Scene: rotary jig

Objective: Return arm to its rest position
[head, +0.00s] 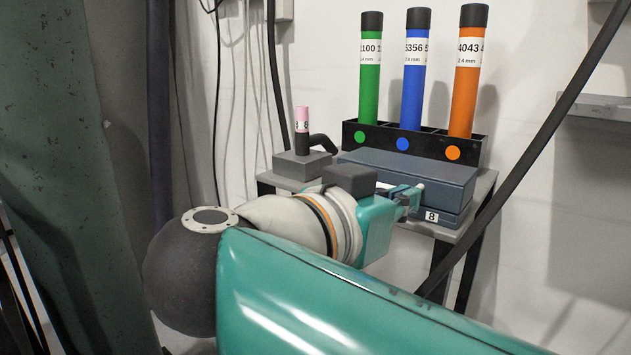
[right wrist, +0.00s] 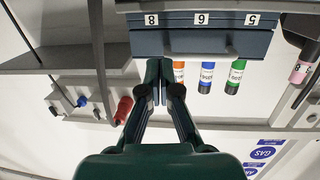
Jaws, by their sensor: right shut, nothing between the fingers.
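My right arm crosses the front of the head view, and its teal gripper (head: 408,197) is beside the front left of a blue-grey drawer box (head: 425,172). The fingers are small there and partly blend with the box behind them. In the right wrist view the dark green gripper (right wrist: 160,85) is shut and empty, pointing toward the shelf and the drawer box (right wrist: 200,42) with its number labels. I cannot tell whether the fingertips touch the box. My left gripper is not in view.
A black rack (head: 350,136) holds green (head: 370,70), blue (head: 414,70) and orange (head: 467,70) tubes behind the box. A torch holder (head: 300,165) with a pink-tipped piece stands left of it. A dark diagonal bar (head: 540,135) crosses at right. White wall lies behind.

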